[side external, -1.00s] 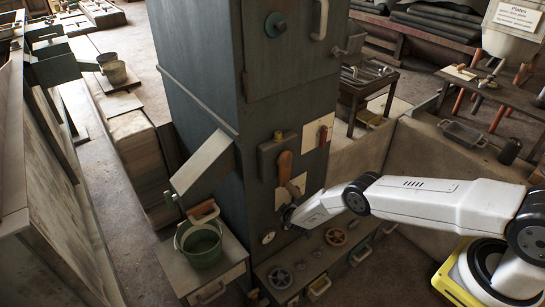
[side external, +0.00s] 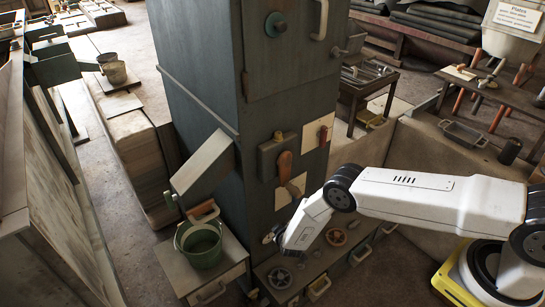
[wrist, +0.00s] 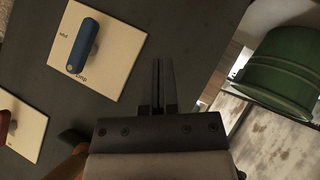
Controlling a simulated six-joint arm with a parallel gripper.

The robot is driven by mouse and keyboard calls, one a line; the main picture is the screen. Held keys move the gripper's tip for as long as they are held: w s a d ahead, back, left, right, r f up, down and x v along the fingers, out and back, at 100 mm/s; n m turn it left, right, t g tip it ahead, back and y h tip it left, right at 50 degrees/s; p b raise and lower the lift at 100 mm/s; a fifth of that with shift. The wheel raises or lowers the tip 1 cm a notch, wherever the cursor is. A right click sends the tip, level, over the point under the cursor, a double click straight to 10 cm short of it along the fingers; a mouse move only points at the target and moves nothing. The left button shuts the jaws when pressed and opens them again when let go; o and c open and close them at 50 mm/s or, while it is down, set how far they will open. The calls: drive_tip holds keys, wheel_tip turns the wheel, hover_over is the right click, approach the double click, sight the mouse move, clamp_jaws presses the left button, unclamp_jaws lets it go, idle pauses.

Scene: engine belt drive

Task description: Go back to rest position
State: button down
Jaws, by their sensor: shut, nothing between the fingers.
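My gripper (side external: 276,236) is in front of the lower part of the dark blue-grey cabinet (side external: 205,80) in the side external view, at the end of my white arm. In the wrist view its two thin dark fingers (wrist: 164,82) are together with nothing between them. A blue lever (wrist: 84,45) on a pale labelled plate (wrist: 115,38) shows to the left of the fingers, apart from them. A red handle (wrist: 5,125) on a second pale plate (wrist: 22,135) is cut off at the left edge.
A green bucket (side external: 202,245) stands on a small stand (side external: 178,270) left of the cabinet; a green bucket also shows in the wrist view (wrist: 285,70). Handwheels (side external: 280,278) sit on the low ledge below my gripper. An orange-brown lever (side external: 284,167) is on the cabinet face above.

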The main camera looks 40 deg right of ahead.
drive_tip(key=shift+s+a+r, duration=0.1)
drive_tip(key=shift+s+a, duration=0.35)
drive_tip(key=shift+s, duration=0.05)
wheel_tip(320, 180, up, 25)
drive_tip(key=w+a+m+g+y, duration=0.1)
drive_tip(key=w+g+y, duration=0.1)
drive_tip(key=y, duration=0.3)
drive_tip(key=s+d+r+g, duration=0.1)
drive_tip(key=s+r, duration=0.4)
drive_tip(key=s, duration=0.3)
drive_tip(key=s+d+r+m+g, duration=0.1)
drive_tip(key=s+d+r+g, duration=0.1)
drive_tip(key=s+r, duration=0.3)
drive_tip(key=s+d+r+g, duration=0.1)
drive_tip(key=s+r, duration=0.5)
drive_tip(key=s, duration=0.6)
drive_tip(key=shift+s+d+m+g, duration=0.4)
drive_tip(key=shift+d, duration=0.25)
